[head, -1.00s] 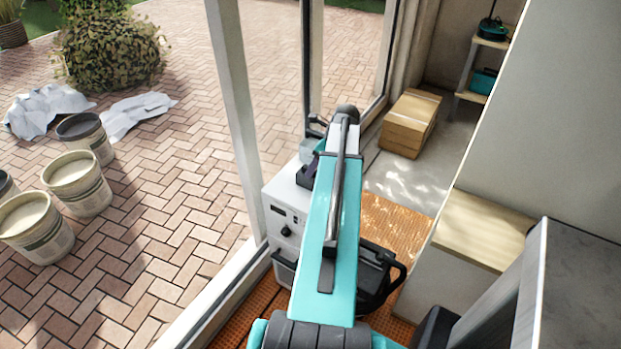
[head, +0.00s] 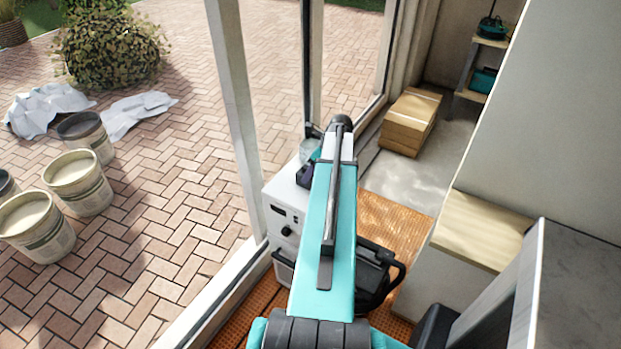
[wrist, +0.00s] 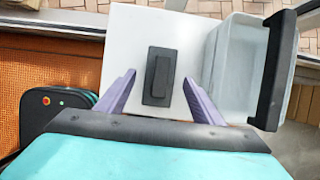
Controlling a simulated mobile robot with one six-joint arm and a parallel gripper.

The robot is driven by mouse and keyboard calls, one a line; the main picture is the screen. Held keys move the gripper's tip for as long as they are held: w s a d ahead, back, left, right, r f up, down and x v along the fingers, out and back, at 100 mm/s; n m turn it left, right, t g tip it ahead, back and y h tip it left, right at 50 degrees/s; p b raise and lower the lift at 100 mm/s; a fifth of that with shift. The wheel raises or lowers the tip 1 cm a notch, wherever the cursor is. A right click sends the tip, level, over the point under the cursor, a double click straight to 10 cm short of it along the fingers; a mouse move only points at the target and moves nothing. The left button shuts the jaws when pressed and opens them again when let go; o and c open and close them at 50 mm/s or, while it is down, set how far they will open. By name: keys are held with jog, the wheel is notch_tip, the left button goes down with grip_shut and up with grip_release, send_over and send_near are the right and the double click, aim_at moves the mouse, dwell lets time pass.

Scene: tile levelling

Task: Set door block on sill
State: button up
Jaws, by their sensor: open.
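A dark rectangular block (wrist: 158,76), which looks like the door block, lies on the flat white top of a boxy unit (wrist: 128,35). My gripper (wrist: 159,77) is open, with one purple finger on each side of the block and clear gaps to both. I cannot tell its height above the top. In the head view only a bit of purple finger shows over the white unit (head: 283,212); my arm hides the block. The door sill (head: 213,308) runs along the foot of the glazed frame, left of the unit.
A clear bin (wrist: 232,70) with a dark handle stands right of the unit in the wrist view. A dark case with a red button (wrist: 52,108) is at left. Orange matting (head: 392,215) covers the floor. Buckets (head: 78,183) stand outside on paving.

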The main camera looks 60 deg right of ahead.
jog(key=shift+p+x, duration=0.55)
jog(key=shift+x, duration=1.25)
grip_shut()
